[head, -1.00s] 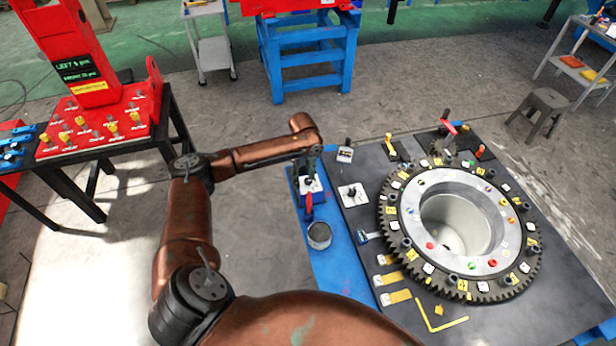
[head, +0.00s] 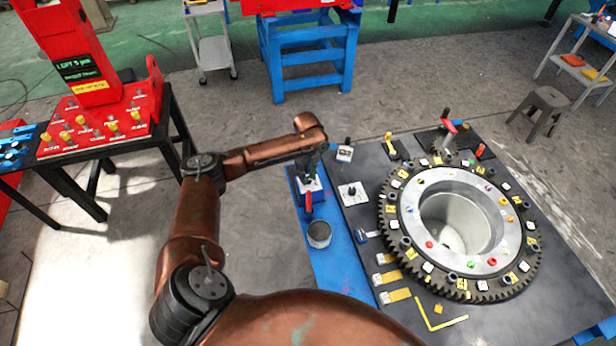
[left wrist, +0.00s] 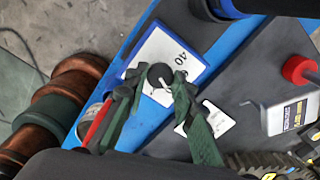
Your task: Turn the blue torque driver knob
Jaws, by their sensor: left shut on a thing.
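The torque driver is a blue block (head: 293,186) with a white top plate (left wrist: 158,49) marked 40. It stands at the left edge of the bench in the head view. Its dark round knob (left wrist: 160,75) rises from the plate in the left wrist view, with a pale pointer line beside it. My left gripper (head: 309,177) comes down over the block from above. In the left wrist view its green fingers (left wrist: 157,82) are on both sides of the knob, shut on it. In the head view the gripper hides the knob. My right gripper is not in view.
A red-handled tool (head: 308,202) and a grey cup (head: 319,234) stand just in front of the block. A white plate with a black knob (head: 352,191) is to the right. A large toothed ring (head: 393,254) fills the bench's middle. A red panel (head: 97,125) stands far left.

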